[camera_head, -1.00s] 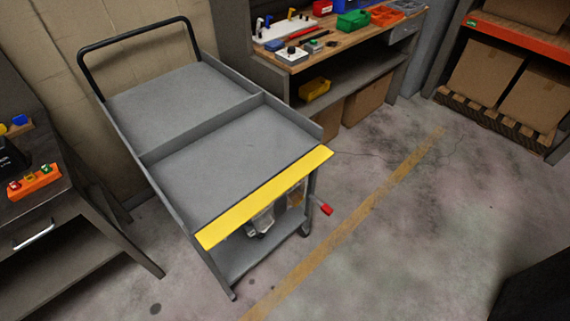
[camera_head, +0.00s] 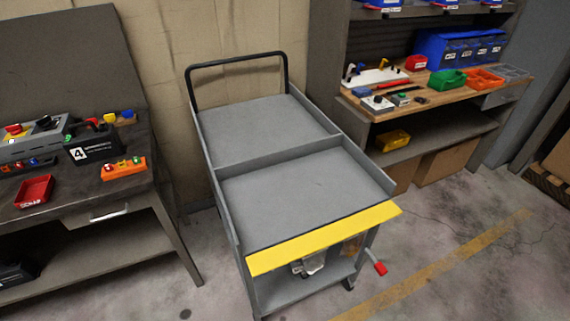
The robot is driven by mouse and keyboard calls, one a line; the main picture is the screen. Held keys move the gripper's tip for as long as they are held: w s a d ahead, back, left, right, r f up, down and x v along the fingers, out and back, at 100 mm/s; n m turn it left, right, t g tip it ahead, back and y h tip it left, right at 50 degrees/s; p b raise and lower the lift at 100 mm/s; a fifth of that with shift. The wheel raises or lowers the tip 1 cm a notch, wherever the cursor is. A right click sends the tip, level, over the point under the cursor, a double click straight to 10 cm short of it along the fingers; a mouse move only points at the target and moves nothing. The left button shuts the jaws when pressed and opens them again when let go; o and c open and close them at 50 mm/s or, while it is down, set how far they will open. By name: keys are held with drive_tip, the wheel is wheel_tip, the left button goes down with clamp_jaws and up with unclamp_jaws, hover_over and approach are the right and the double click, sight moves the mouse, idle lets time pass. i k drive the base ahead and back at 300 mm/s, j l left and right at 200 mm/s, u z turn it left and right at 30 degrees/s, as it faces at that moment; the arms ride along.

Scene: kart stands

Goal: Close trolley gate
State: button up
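A grey two-level trolley (camera_head: 290,196) with a black push handle (camera_head: 236,61) at its back stands in the middle of the head view. A yellow gate panel (camera_head: 325,238) runs along the trolley's front edge. It appears to lie flat or tilted outward, roughly level with the upper deck. A red-tipped lever (camera_head: 380,268) sticks out at the trolley's lower right. Some light-coloured items are partly visible beneath the yellow panel. The upper deck is empty. My gripper is not in this view.
A dark workbench (camera_head: 80,216) with a red tray (camera_head: 35,191) and orange block stands left, close to the trolley. A wooden-topped bench (camera_head: 455,104) with bins and tools stands behind right. Open floor (camera_head: 480,270) lies to the right, with a worn yellow line.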

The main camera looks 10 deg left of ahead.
sight(262, 261)
drive_tip(key=j+z, duration=0.35)
drive_tip(key=k+j+z, duration=0.1)
drive_tip(key=z, duration=0.25)
drive_tip(key=k+j+z, duration=0.15)
drive_tip(key=z, duration=0.2)
